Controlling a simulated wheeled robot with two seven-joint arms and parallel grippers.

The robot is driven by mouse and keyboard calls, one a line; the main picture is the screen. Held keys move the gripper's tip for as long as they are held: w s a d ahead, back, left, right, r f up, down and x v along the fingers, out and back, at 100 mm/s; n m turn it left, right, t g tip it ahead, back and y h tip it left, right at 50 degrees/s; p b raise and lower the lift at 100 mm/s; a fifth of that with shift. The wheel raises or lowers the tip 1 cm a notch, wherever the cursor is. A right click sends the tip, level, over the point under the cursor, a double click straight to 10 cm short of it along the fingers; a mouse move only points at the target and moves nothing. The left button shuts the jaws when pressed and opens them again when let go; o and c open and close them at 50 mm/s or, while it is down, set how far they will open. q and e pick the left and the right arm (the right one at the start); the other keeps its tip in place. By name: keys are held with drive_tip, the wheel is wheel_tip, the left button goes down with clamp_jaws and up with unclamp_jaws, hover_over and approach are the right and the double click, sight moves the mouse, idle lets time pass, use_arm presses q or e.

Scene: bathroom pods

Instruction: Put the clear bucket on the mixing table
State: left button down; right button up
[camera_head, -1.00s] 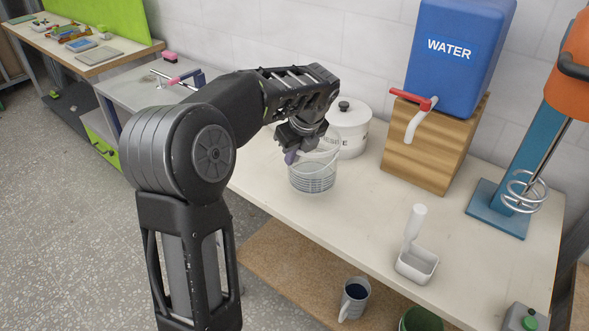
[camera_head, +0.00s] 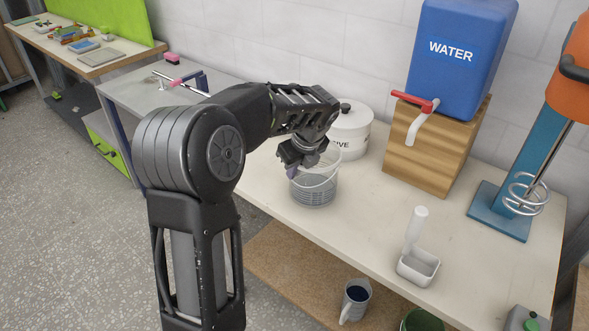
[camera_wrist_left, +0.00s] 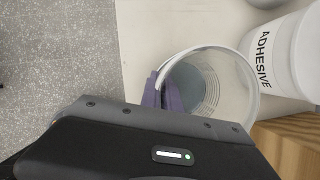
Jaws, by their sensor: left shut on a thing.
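The clear bucket (camera_head: 316,190) is upright at the mixing table's left part, in front of the white adhesive tub. I cannot tell whether its base touches the top. My left gripper (camera_head: 293,172) reaches over it from the left and is shut on its near-left rim. The left wrist view shows the purple fingers (camera_wrist_left: 160,92) at the rim and the open mouth of the bucket (camera_wrist_left: 207,92). The mixing table (camera_head: 375,225) has a pale top. My right gripper is not in view.
The white adhesive tub (camera_head: 352,135) stands close behind the bucket. A wooden block (camera_head: 430,150) carries the blue water tank (camera_head: 462,60). The table's middle is clear.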

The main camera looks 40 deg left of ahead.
use_arm(q)
drive_tip(key=c, duration=1.6)
unclamp_jaws()
drive_tip(key=v, duration=1.2)
drive_tip(key=shift+r, duration=0.1)
